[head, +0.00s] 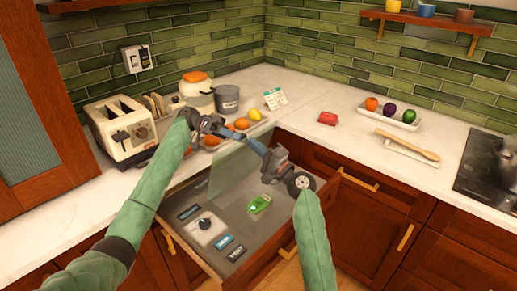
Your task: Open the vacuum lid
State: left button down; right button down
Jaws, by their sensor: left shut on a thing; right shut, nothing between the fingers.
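The vacuum lid (228,172) is a clear, greenish glass panel. It stands tilted up over the pulled-out vacuum drawer (232,214). My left gripper (238,134) is shut at the lid's upper edge, with the glass between its fingers; the exact contact is small in view. My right gripper (257,146) is shut and empty, close beside the lid's upper right corner; I cannot tell whether it touches the glass.
A toaster (122,130), a jar with an orange lid (198,92), a grey pot (228,98) and orange and yellow fruit stand on the counter behind my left arm.

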pick_arm(q)
jog(key=c, duration=1.1)
grip_release()
jog(key=shift+s+d+f, duration=0.1)
jog(key=shift+d+f, duration=0.05)
jog(key=shift+d, duration=0.2)
jog(key=shift+o, duration=0.2)
jog(key=shift+a, duration=0.15)
